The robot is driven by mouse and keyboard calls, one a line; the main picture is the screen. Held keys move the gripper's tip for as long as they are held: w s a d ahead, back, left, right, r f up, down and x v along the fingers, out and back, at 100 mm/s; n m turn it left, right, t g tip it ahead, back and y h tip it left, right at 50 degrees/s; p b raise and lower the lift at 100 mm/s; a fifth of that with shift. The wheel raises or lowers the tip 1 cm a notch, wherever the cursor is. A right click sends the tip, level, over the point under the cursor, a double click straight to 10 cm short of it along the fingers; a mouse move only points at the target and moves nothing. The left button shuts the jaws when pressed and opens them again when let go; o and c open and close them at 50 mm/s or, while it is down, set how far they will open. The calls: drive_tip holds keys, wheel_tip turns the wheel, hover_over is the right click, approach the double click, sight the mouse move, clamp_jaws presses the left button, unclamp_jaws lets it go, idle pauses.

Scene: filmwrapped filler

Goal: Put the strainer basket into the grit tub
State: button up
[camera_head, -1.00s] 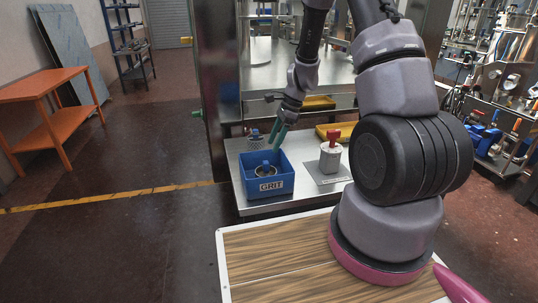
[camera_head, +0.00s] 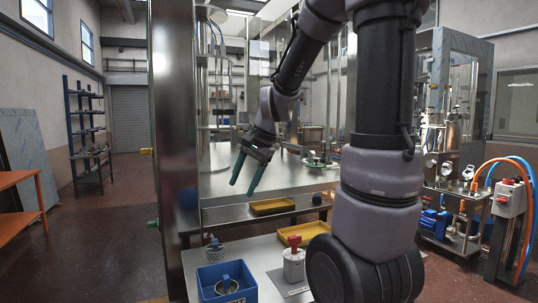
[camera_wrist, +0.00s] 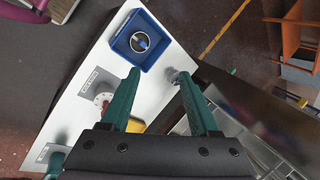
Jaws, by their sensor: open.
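The blue grit tub (camera_head: 225,283) stands at the left of a steel bench top. In the wrist view the tub (camera_wrist: 117,44) holds a round metal piece (camera_wrist: 140,41) with blue in its middle. A perforated steel cylinder (camera_head: 214,251) with a blue top stands just behind the tub, outside it. It looks like a strainer basket, but I cannot tell which of the two pieces is the named one. My gripper (camera_head: 243,188) is open and empty, above and behind the tub, touching nothing. In the wrist view the cylinder (camera_wrist: 174,75) shows beside one green fingertip.
A white canister with a red handle (camera_head: 294,263) stands on a plate right of the tub. Yellow trays (camera_head: 272,206) lie behind, one on a raised shelf. A tall steel post (camera_head: 173,150) rises at the left. The air around my gripper looks clear.

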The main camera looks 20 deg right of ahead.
drive_tip(key=s+d+r+n+t+h, duration=0.1)
drive_tip(key=s+r+n+t, duration=0.2)
drive_tip(key=s, duration=1.1)
wheel_tip(320, 180, up, 7)
drive_tip(key=n, duration=0.3)
drive_tip(key=shift+d+t, duration=0.3)
drive_tip(key=shift+t, duration=0.1)
drive_tip(key=shift+w+f, duration=0.1)
